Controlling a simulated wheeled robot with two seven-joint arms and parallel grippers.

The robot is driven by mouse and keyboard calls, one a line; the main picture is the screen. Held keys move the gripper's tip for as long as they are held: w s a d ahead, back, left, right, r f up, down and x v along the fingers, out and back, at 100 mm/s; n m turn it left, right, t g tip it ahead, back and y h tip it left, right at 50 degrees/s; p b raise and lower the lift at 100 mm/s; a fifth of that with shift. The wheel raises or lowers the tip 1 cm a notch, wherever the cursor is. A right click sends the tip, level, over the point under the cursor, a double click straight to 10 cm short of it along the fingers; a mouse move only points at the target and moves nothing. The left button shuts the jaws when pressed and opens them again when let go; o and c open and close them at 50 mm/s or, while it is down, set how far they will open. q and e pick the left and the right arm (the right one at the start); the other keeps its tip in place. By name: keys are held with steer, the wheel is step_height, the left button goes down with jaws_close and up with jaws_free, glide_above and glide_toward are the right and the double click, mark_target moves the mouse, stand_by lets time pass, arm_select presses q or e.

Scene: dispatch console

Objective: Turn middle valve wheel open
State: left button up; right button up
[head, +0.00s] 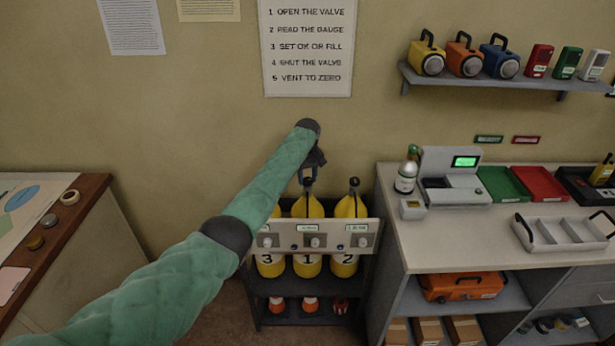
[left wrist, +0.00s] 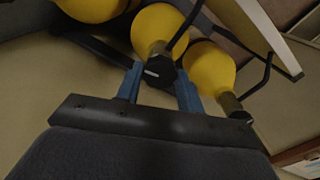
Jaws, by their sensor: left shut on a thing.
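Yellow cylinders stand in a dark rack, numbered 3 (head: 270,266), 1 (head: 307,266) and 2 (head: 344,265) from left to right. My left gripper (head: 308,178) is above the middle cylinder, pointing down at its top. In the left wrist view its two blue fingers (left wrist: 160,88) are shut on the black valve wheel (left wrist: 159,72) of the middle cylinder, one finger on each side. A pale mark shows on the wheel. The right cylinder's valve (head: 354,183) is free. My arm hides the left cylinder's valve in the head view. My right gripper is not in view.
A white panel (head: 290,236) with small gauges and knobs crosses the front of the rack. A counter (head: 450,244) stands close on the right, with a bottle (head: 406,174) near its left edge. A wooden-edged table (head: 85,205) is at left.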

mark_target(307, 179)
arm_select(q)
steer(key=shift+w+r, duration=0.1)
steer(key=shift+r, duration=0.05)
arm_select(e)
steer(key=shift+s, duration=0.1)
arm_select(q)
steer(key=o, duration=1)
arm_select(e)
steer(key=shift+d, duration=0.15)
arm_select(q)
steer(key=shift+r+b, duration=0.2)
steer(key=shift+b, duration=0.1)
step_height(307, 179, up, 6)
steer(key=b, duration=0.2)
steer(key=shift+r+b, duration=0.25)
steer(key=shift+b, duration=0.1)
steer(key=shift+r, duration=0.4)
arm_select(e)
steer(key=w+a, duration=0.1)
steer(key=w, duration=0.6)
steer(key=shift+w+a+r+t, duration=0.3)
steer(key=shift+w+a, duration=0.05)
